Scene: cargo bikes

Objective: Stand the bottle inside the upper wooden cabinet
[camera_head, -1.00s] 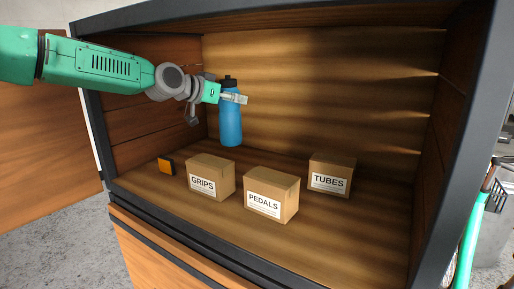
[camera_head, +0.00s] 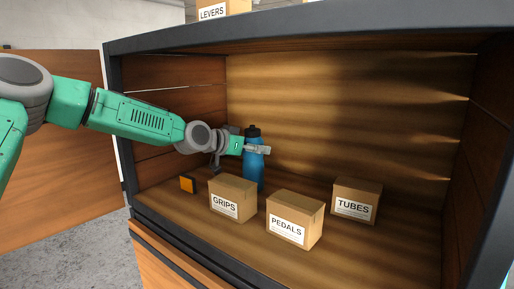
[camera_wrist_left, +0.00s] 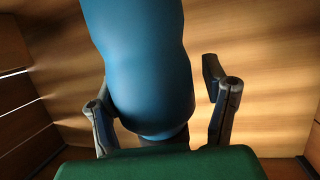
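The blue bottle (camera_head: 253,171) with a dark cap stands upright inside the wooden cabinet (camera_head: 350,90), towards the left, behind the GRIPS box. Its base looks to be at or near the cabinet floor; the box partly covers that area. My left gripper (camera_head: 258,149) reaches in from the left at the bottle's upper part. In the left wrist view the bottle (camera_wrist_left: 145,70) lies between the two fingers (camera_wrist_left: 165,115), close to the left one. A gap shows on the right side, so the fingers look open around it. My right gripper is not in view.
Cardboard boxes GRIPS (camera_head: 232,199), PEDALS (camera_head: 295,219) and TUBES (camera_head: 357,200) stand on the cabinet floor. A small orange item (camera_head: 187,184) lies near the left wall. A LEVERS box (camera_head: 222,9) is on top. Floor at the right is clear.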

